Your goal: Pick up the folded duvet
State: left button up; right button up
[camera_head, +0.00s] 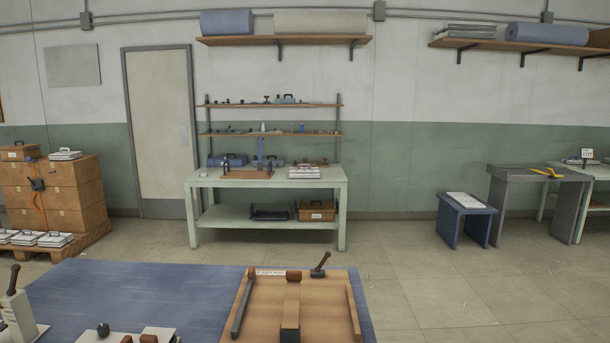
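No thing shows clearly as a folded duvet. Flat white layered stacks lie in several places, and I cannot tell whether they are cloth or paper. One stack (466,202) lies on a small blue stool (478,211) at the right. Another stack (304,172) lies on the pale green workbench (210,180) at the back. A third stack (65,155) lies on the brown boxes (55,190) at the left. Neither of my grippers is in view.
A blue-topped table (150,290) is close in front, with a wooden board (265,320), a hammer (319,267) and other tools. A grey bench (530,175) stands at the right. Rolled material (226,22) lies on a wall shelf. The tiled floor (410,265) at centre right is free.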

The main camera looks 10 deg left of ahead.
aim_at(299, 173)
jog(key=i+l+z, duration=0.6)
jog(key=l+z, duration=0.15)
jog(key=i+l+z, duration=0.35)
jog(key=i, duration=0.15)
jog(key=i+l+z, duration=0.25)
jog(key=i+z, duration=0.15)
jog(key=i+u, duration=0.45)
jog(key=i+l+u, duration=0.15)
jog(key=i+u, duration=0.25)
jog(key=i, duration=0.2)
jog(key=i+j+u, duration=0.2)
jog(key=i+u, duration=0.2)
jog(key=i, duration=0.5)
jog(key=i+l+u, duration=0.1)
jog(key=i+u, duration=0.3)
jog(key=i, duration=1.4)
jog(key=i+u, duration=0.1)
jog(key=i, duration=0.8)
jog(key=i+l, duration=0.15)
jog(key=i, duration=0.8)
jog(key=i+l, duration=0.15)
jog(key=i, duration=0.8)
jog(key=j+u, duration=0.05)
